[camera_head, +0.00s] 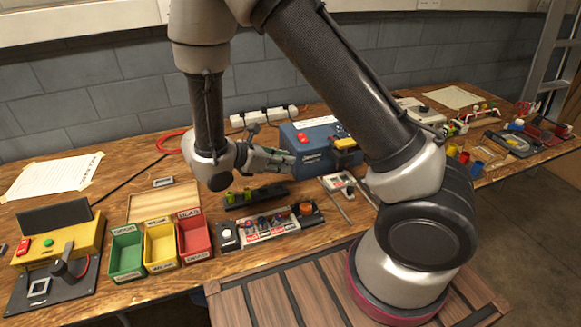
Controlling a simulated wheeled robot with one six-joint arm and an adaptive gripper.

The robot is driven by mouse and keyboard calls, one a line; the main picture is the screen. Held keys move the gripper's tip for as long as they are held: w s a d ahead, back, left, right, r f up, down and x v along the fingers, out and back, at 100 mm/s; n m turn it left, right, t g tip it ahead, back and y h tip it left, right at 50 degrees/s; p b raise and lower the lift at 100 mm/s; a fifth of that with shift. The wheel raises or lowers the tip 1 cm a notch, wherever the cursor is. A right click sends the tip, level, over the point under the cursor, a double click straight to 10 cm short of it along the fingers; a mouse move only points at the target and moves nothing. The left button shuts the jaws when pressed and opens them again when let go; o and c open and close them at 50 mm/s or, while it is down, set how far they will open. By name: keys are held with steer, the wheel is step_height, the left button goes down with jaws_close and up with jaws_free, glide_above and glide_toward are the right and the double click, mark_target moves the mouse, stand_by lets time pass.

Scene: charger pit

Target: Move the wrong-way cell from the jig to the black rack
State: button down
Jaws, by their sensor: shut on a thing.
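The jig (279,230) is a pale tray on the table with several dark cells in a row and red marks along its front. I cannot tell which cell faces the wrong way. The black rack (268,193) lies just behind it, with yellow-green cells standing at its left end and dark room to the right. My gripper (288,160) is above and behind the rack, pointing right, in front of the blue box. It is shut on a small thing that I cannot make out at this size.
The blue box (312,158) stands close to my gripper. Green (127,252), yellow (160,247) and red (194,240) bins stand left of the jig. A yellow station with a lever (62,250) is at far left. A white power strip (264,117) lies behind.

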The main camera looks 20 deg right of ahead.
steer(key=shift+w+a+f+n+t, duration=0.15)
steer(key=shift+a+f+n+t, duration=0.15)
steer(key=shift+f, duration=0.75)
steer(key=shift+w+a+f+n+t, duration=0.15)
steer(key=shift+w+f+n+t, duration=0.15)
steer(key=shift+f, duration=0.75)
steer(key=shift+w+a+f+n+t, duration=0.1)
steer(key=shift+a+f+n+t, duration=0.25)
steer(key=shift+f, duration=0.7)
steer(key=shift+f, duration=0.9)
steer(key=c, duration=1.3)
jaws_free()
steer(key=shift+o, duration=0.2)
step_height(320, 180, up, 7)
